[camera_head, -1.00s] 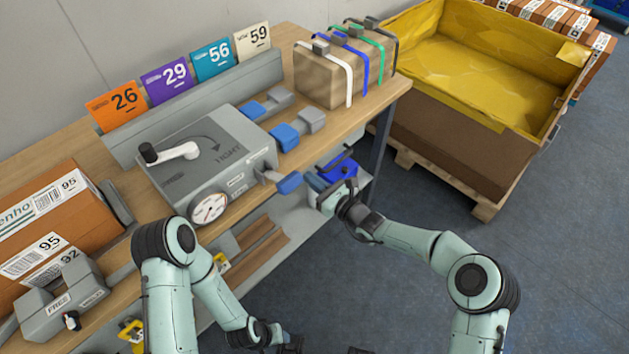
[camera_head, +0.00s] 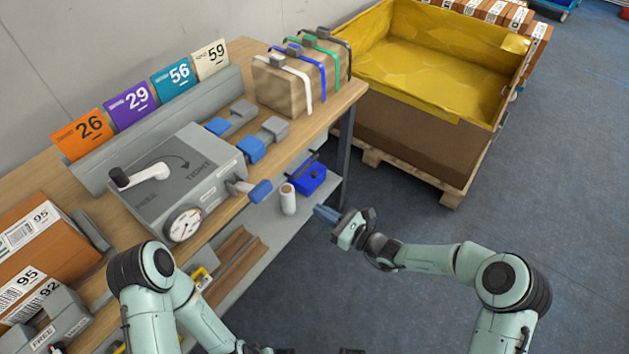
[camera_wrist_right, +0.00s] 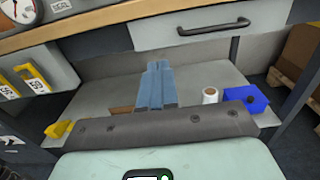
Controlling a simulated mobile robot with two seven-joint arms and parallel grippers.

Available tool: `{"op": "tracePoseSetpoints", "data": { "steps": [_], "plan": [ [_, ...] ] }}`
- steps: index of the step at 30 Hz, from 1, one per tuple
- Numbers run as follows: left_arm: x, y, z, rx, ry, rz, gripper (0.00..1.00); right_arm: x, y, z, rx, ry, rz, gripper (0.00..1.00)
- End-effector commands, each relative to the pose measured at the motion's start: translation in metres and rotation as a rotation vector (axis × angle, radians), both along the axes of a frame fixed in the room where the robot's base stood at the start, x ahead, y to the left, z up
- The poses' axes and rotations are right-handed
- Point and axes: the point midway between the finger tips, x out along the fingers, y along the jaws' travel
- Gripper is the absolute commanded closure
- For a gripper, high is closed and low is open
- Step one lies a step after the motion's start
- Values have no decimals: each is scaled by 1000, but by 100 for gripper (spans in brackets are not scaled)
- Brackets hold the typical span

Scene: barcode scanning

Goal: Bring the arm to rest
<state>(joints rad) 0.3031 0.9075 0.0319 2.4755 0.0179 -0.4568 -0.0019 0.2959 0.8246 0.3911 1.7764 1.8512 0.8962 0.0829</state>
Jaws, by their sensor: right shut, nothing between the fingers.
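My right gripper (camera_head: 328,215) is in front of the workbench, to the right of its lower shelf, over the floor. Its blue fingers are together with nothing between them. They also show in the right wrist view (camera_wrist_right: 156,84), pointing toward the lower shelf. My left arm comes up at the lower left in the head view. Its gripper end is cut off by the bottom edge, so its fingers are not seen.
A white roll (camera_head: 288,198) and a blue box (camera_head: 310,178) stand on the lower shelf (camera_head: 262,222). The grey crank device (camera_head: 190,175) sits on the bench top. A yellow-lined crate (camera_head: 430,128) stands at the back right. The floor at right is clear.

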Motion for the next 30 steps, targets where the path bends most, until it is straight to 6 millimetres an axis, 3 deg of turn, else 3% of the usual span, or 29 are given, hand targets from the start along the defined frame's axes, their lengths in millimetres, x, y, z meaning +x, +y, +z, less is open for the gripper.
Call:
{"op": "tracePoseSetpoints", "data": {
  "steps": [8, 11, 14, 17, 22, 24, 27, 30],
  "plan": [
    [0, 0, 1, 0, 1, 0, 57, -3, 0, -2, -9, 4, 8, 100],
    [-1, 0, 8, -1, 3, -2, 57, -21, 5, -15, -76, 23, 62, 100],
    [-3, -1, 22, -4, 9, -4, 57, -62, 11, -45, -225, 60, 186, 100],
    [-6, -1, 39, -7, 19, -7, 57, -122, 8, -83, -431, 85, 365, 100],
    [-11, -3, 70, -14, 44, -16, 57, -234, -33, -136, -807, 43, 715, 100],
    [-12, -3, 83, -16, 53, -19, 57, -273, -57, -147, -949, -20, 861, 100],
    [-12, -4, 101, -20, 64, -23, 57, -314, -91, -152, -1119, -162, 1043, 100],
    [-11, -5, 118, -24, 77, -28, 57, -338, -114, -146, -1234, -335, 1172, 100]
  ]
}}
